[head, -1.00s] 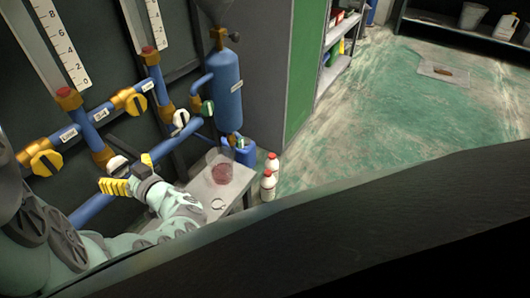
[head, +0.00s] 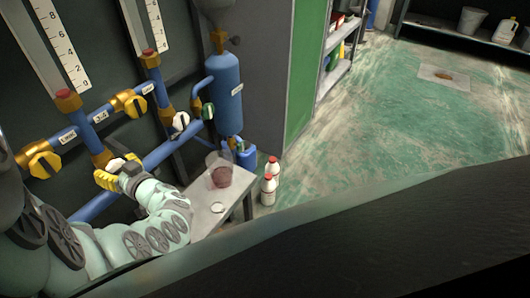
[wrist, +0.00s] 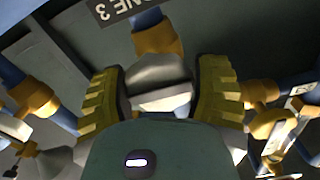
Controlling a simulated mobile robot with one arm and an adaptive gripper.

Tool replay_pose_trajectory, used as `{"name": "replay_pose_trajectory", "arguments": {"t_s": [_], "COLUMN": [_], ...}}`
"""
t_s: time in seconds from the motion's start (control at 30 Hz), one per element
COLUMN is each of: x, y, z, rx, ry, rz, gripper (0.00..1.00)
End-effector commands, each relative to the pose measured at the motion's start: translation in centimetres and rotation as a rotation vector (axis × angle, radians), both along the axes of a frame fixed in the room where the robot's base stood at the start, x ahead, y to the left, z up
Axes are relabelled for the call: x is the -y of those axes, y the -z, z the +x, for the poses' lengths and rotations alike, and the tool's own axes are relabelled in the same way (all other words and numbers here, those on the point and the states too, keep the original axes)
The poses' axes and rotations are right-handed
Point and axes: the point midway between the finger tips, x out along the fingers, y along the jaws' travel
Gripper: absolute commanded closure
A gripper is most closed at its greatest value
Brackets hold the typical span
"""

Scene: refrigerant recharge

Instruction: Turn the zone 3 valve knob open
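The zone 3 valve knob (wrist: 162,95) is white and sits just below the "ZONE 3" label (wrist: 130,10) and a brass fitting. In the head view the knob (head: 116,165) is partly covered by my gripper (head: 120,168). My gripper, with two ribbed yellow fingers, also shows in the wrist view (wrist: 161,100). One finger is on each side of the knob, and the knob fills the gap between the dark pads. The knob's handle lies across the gap, from finger to finger.
A blue cylinder (head: 227,90) stands to the right.

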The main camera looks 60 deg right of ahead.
Motion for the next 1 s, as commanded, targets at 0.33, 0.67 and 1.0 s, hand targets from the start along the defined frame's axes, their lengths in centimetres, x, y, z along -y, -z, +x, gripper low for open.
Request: {"name": "replay_pose_trajectory", "arguments": {"t_s": [0.33,0.67,1.0], "x": [0.02,-0.01,-0.1], "y": [-0.01,0.15,0.25], "z": [-0.01,-0.05,-0.02], "rx": [0.0,0.001,0.011], "ry": [0.0,0.0,-0.003], "rz": [0.0,-0.047,-0.284], "gripper": [0.76,0.77,0.77]}}
